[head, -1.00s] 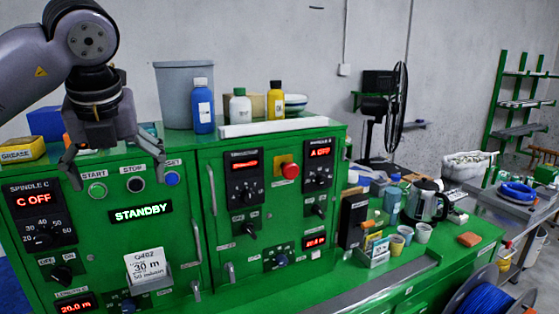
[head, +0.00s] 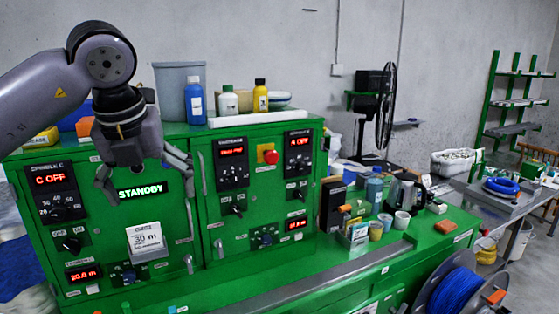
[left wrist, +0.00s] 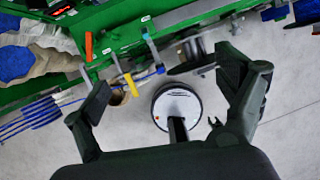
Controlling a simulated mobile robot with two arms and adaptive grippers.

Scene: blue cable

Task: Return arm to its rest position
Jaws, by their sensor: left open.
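My left arm comes in from the left in the head view, in front of the green control cabinet (head: 210,262). My left gripper (head: 148,180) is open and empty, its fingers spread apart before the panel and pointing down. It partly covers the upper left of the panel, beside the STANDBY display. In the left wrist view the two dark fingers (left wrist: 165,92) are wide apart with nothing between them close by; grey floor and a round-based stand (left wrist: 177,107) show beyond. My right gripper is not in view.
Bottles (head: 194,102) and a grey bin (head: 178,78) stand on the cabinet top. Cups (head: 402,221) and a kettle stand on the green bench to the right. A blue cable spool (head: 455,292) is at the lower right. A black fan (head: 384,108) stands behind.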

